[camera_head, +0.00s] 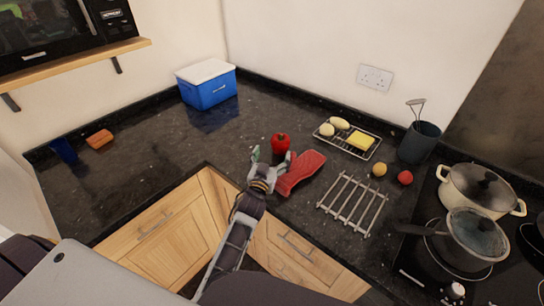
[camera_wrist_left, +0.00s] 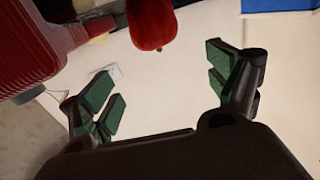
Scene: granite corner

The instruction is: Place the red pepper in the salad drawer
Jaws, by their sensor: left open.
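The red pepper (camera_head: 280,143) stands on the dark granite worktop, just beyond my left gripper (camera_head: 271,158). In the left wrist view the pepper (camera_wrist_left: 153,22) shows at the top, beyond the open green-padded fingers of the left gripper (camera_wrist_left: 160,85), with nothing between them. A blue box with a white lid and a small front handle (camera_head: 208,91) stands in the back corner; it may be the salad drawer, and it looks closed. Its blue edge shows at the top right of the left wrist view (camera_wrist_left: 278,5). My right gripper is not in view.
A red oven mitt (camera_head: 301,173) lies right beside the left gripper. A metal trivet (camera_head: 353,203), a rack with food (camera_head: 347,139), two small round items, a dark utensil pot (camera_head: 419,143) and a hob with pans (camera_head: 475,235) are right. The left worktop is mostly clear.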

